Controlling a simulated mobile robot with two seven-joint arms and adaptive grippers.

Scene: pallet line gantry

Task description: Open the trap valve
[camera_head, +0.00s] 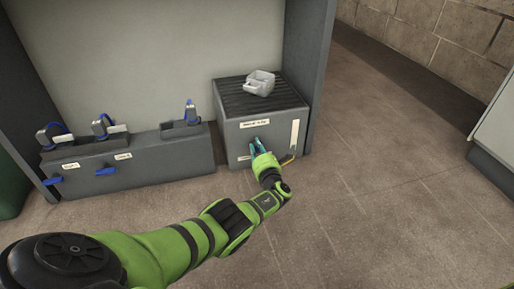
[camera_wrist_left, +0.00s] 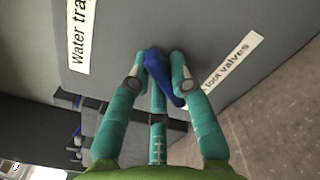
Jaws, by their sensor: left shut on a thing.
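The water trap is a grey box (camera_head: 236,133) with a ribbed dark top, standing on the floor right of centre in the head view. In the left wrist view its grey front (camera_wrist_left: 135,25) carries a "Water tra..." label and a second label ending in "foot valves". A blue valve handle (camera_wrist_left: 154,64) sticks out of that front between the labels. My left gripper (camera_head: 256,144) is at the front of the box. In the left wrist view its teal fingers (camera_wrist_left: 156,75) are closed around the blue handle. In the head view the gripper hides the handle. My right gripper is not in view.
A long grey box (camera_head: 140,158) with several blue-handled valves stands left of the water trap. A light grey container (camera_head: 259,83) sits on the trap's top. A dark frame post (camera_head: 309,55) rises behind it. The floor (camera_head: 370,190) to the right is clear.

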